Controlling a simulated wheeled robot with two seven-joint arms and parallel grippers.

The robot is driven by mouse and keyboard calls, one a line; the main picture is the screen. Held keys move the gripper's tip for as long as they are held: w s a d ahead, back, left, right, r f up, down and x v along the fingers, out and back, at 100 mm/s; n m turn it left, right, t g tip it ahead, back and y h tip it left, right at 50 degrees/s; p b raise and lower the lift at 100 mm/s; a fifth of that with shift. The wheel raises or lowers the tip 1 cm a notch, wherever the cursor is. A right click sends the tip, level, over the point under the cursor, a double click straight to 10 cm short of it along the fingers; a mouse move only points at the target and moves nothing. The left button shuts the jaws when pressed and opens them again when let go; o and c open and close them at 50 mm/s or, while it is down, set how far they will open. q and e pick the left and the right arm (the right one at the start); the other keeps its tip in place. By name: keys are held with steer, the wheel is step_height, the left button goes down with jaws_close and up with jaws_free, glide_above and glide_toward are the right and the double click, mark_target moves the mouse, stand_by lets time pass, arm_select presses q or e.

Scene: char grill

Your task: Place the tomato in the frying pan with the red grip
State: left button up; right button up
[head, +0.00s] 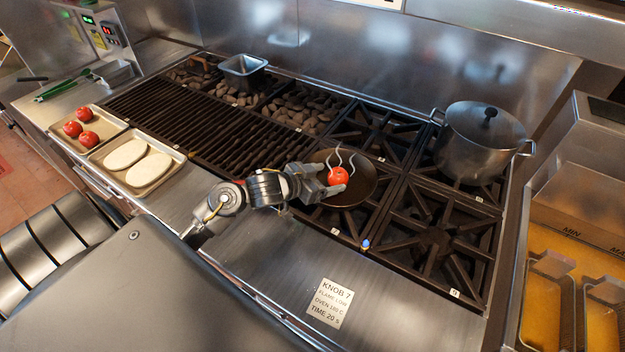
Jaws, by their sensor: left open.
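A red tomato (338,176) is at the dark round frying pan (364,185), which sits on the burner grate. My left gripper (334,185) is over the pan's near left side with its jaws open around the tomato. The tomato appears to rest in the pan, but its underside is hidden by the fingers. Thin grey wavy shapes show just above it. The pan's grip is not visible, so I cannot tell its colour. More red tomatoes (80,131) lie on a tray (66,142) at the left. My right gripper is not in view.
A lidded steel pot (478,148) stands on the right burners. A second tray (160,182) holds two pale flat pieces. A small metal container (243,70) is at the back of the grill. Fryer baskets (549,300) are at the far right. The front right grate (435,235) is clear.

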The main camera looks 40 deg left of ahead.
arm_select(q)
steer(key=v, duration=0.5)
steer(key=shift+s+a+r, duration=0.1)
steer(key=shift+s+r, duration=0.05)
steer(key=shift+s, duration=0.1)
